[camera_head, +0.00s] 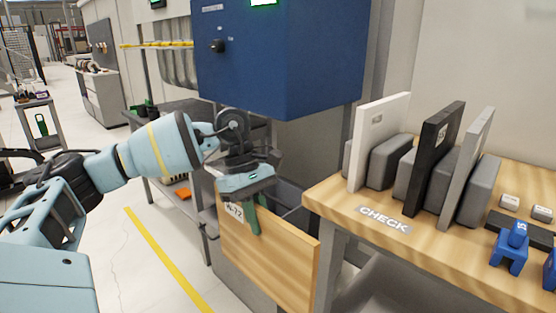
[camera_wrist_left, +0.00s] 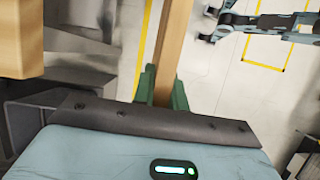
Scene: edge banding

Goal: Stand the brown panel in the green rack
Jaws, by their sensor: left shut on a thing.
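The brown panel (camera_head: 275,258) is a flat wood-coloured board with a white label at its upper left. My left gripper (camera_head: 252,212) is shut on its upper edge, with green fingers on its faces. The panel hangs upright, in front of the grey cabinet and left of the bench. In the left wrist view the panel (camera_wrist_left: 172,45) shows edge-on between the green fingers of my left gripper (camera_wrist_left: 162,88). I make out no green rack in either view.
A wooden bench (camera_head: 440,250) marked CHECK stands close on the right. It bears white (camera_head: 378,140), black (camera_head: 432,155) and grey (camera_head: 467,165) upright panels between grey blocks, and blue parts (camera_head: 512,248). A blue cabinet (camera_head: 270,60) hangs above my gripper. Floor is open at left.

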